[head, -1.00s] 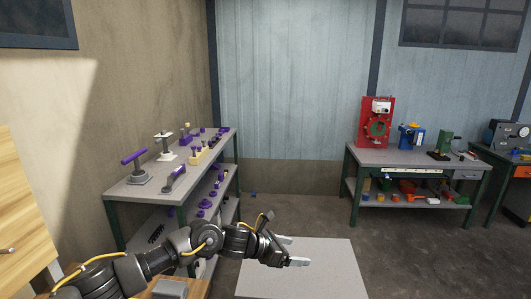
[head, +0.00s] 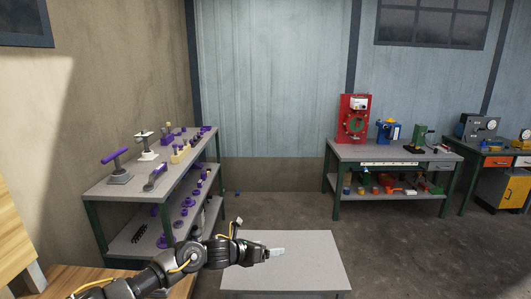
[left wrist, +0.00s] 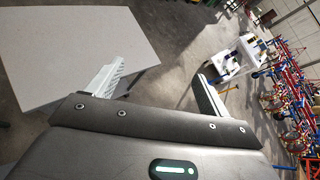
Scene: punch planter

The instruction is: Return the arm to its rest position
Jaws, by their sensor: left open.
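My left arm comes in from the lower left of the head view. Its gripper (head: 274,253) is over the near left part of a bare grey table top (head: 310,270). In the left wrist view the two pale fingers of the left gripper (left wrist: 160,88) stand wide apart with nothing between them. The grey table top (left wrist: 75,45) shows there at the upper left, beyond one finger. My right gripper is in neither view.
A grey workbench (head: 100,190) with purple-handled tools stands on the left. Another workbench (head: 390,155) with a red machine (head: 353,118) stands at the back right. A wooden surface (head: 65,280) is at the lower left. Open floor (head: 400,240) lies to the right.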

